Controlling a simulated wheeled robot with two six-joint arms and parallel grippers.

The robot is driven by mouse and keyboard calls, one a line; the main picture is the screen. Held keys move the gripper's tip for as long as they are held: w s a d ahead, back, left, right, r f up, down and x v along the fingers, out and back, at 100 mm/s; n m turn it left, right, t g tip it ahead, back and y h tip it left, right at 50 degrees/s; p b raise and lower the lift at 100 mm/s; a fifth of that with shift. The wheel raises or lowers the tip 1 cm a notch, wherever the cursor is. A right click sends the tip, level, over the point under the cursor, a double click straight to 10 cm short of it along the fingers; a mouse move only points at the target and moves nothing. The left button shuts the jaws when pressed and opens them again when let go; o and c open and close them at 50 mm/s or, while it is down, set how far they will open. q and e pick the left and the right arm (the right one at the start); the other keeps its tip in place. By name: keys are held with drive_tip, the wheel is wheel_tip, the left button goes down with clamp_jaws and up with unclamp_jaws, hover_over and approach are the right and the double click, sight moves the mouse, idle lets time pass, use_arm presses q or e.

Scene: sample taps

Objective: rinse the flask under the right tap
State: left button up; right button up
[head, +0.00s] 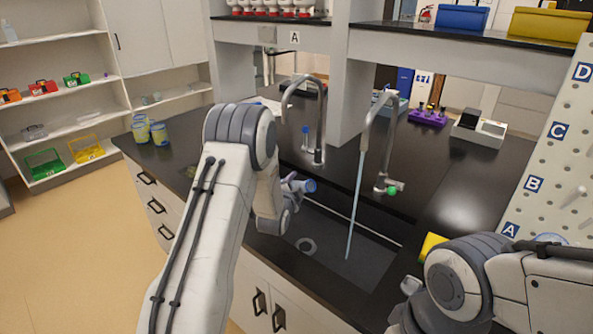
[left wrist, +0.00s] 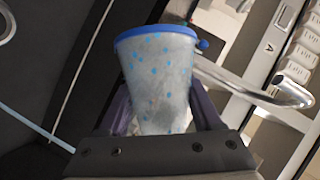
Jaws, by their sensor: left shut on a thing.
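The flask is a pale tapering vessel with a blue rim and blue spots. My left gripper (left wrist: 165,112) is shut around it, and the flask fills the middle of the left wrist view (left wrist: 160,75). In the head view my arm hides most of the flask (head: 309,186); its blue rim end points right, so it looks tilted. My left gripper (head: 291,190) is over the sink's left part. The right tap (head: 386,125) runs a thin pale-blue stream (head: 356,200) into the sink, right of the flask and apart from it.
The left tap (head: 318,125) stands behind the flask; no water shows from it. The dark sink (head: 325,255) has a round drain (head: 306,245). A green knob (head: 391,190) sits at the right tap's base.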

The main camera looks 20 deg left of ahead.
use_arm(q)
drive_tip(key=shift+s+d+n+g+h, duration=0.1)
drive_tip(key=shift+d+n+g+h, duration=0.15)
drive_tip(key=shift+n, duration=0.35)
drive_tip(key=shift+s+d+f+n+g+h+p, duration=0.1)
drive_tip(key=shift+d+f+n+g+h+p, duration=0.2)
drive_tip(key=shift+n+h+p, duration=0.25)
drive_tip(key=shift+s+d+f+n+g+h+p, duration=0.1)
drive_tip(key=shift+d+f+n+g+h+p, duration=0.2)
drive_tip(key=shift+n, duration=0.35)
drive_tip(key=shift+s+d+f+n+g+h+p, duration=0.15)
drive_tip(key=shift+d+n+g+h+p, duration=0.2)
drive_tip(key=shift+n+h+p, duration=0.35)
drive_tip(key=shift+s+d+f+n+g+h+p, duration=0.25)
drive_tip(key=shift+d+n+h+p, duration=0.25)
drive_tip(key=shift+p, duration=0.45)
drive_tip(key=shift+s+d+f+n+g+h+p, duration=0.1)
drive_tip(key=shift+d+n+g+h+p, duration=0.35)
drive_tip(key=shift+n+p, duration=0.3)
use_arm(e)
wheel_tip(320, 180, up, 8)
drive_tip(key=shift+f, duration=0.15)
use_arm(q)
drive_tip(key=shift+w+a, duration=0.1)
